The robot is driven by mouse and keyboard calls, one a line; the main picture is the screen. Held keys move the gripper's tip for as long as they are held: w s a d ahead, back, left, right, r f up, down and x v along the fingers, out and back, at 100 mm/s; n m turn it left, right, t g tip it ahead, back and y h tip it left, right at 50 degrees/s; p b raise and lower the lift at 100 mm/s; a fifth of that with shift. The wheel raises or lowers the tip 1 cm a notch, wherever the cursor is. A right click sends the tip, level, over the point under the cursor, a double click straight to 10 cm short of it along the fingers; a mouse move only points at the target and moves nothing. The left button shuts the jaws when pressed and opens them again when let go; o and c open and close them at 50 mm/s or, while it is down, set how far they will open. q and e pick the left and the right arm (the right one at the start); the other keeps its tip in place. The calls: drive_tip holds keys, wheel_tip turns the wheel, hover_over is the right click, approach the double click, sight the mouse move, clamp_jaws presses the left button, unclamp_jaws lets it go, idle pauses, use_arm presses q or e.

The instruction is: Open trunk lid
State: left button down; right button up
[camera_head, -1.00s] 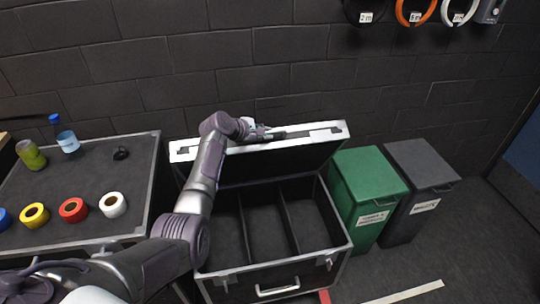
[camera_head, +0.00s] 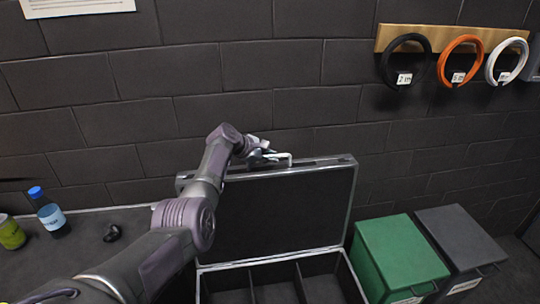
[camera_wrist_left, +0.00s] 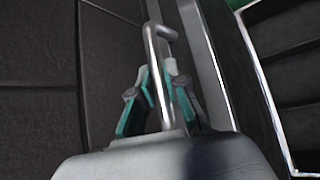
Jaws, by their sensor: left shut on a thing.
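The trunk lid (camera_head: 290,212) stands raised and roughly upright at the back of the black trunk (camera_head: 270,264), whose interior shows several divided compartments. My left gripper (camera_head: 268,155) is at the lid's top edge, shut on the lid's metal handle (camera_head: 283,157). In the left wrist view the gripper's teal fingers (camera_wrist_left: 158,98) close around the bent metal handle (camera_wrist_left: 157,60). The lid's rim (camera_wrist_left: 212,70) runs beside them, with the trunk's dividers (camera_wrist_left: 290,50) to the right. The trunk's front is below the head view. My right gripper is not in view.
A green bin (camera_head: 400,255) and a dark grey bin (camera_head: 462,238) stand right of the trunk. At left, a dark table (camera_head: 85,232) holds a blue-capped bottle (camera_head: 51,216) and a green can (camera_head: 11,233). Cable coils hang on the brick wall (camera_head: 150,115) behind.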

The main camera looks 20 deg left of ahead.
use_arm(q)
drive_tip(key=shift+w+f, duration=0.1)
drive_tip(key=shift+f, duration=0.1)
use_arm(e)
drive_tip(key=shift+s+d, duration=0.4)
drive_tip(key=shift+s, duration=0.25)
use_arm(q)
drive_tip(key=c, duration=1.2)
unclamp_jaws()
drive_tip(key=shift+r, duration=0.1)
drive_tip(key=shift+w, duration=0.1)
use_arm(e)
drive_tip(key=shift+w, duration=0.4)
use_arm(q)
drive_tip(key=shift+a, duration=0.1)
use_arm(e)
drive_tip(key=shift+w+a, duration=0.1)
use_arm(q)
drive_tip(key=v, duration=1.2)
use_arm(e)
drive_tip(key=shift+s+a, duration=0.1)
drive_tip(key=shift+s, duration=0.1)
